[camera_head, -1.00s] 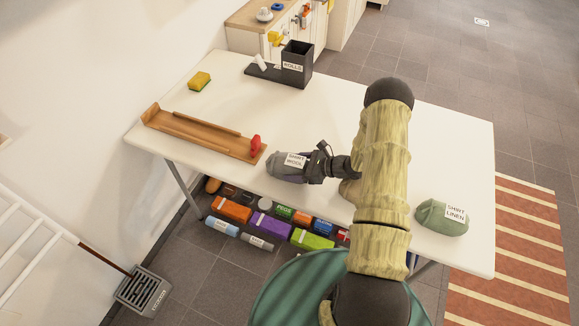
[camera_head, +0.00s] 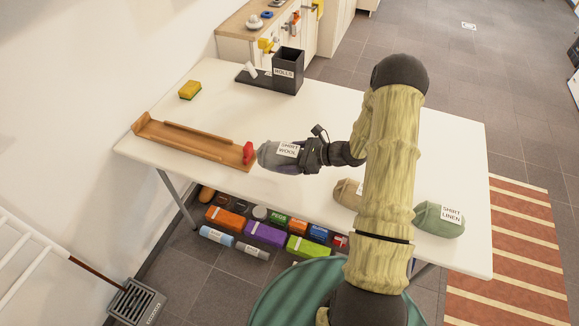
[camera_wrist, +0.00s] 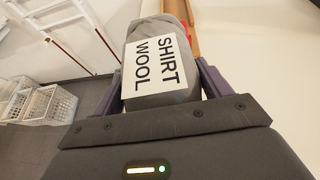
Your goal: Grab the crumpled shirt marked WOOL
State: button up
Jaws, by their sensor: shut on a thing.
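The grey crumpled shirt (camera_head: 268,154) has a white label reading SHIRT WOOL. My gripper (camera_head: 293,156) is shut on it, near the front edge of the white table. In the wrist view, the shirt (camera_wrist: 150,32) lies between the two purple fingers of my gripper (camera_wrist: 166,88), with its label facing the camera. The head view shows it level with the tabletop or a little above; I cannot tell exactly how high.
A green SHIRT LINEN bundle (camera_head: 432,222) and a tan bundle (camera_head: 346,192), partly behind my arm, lie on the white table (camera_head: 215,120). A wooden tray (camera_head: 190,142) with a red piece (camera_head: 248,152) is just left of the shirt. A black ROLLS box (camera_head: 287,72) stands behind.

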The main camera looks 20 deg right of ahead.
jog(key=shift+r, duration=0.8)
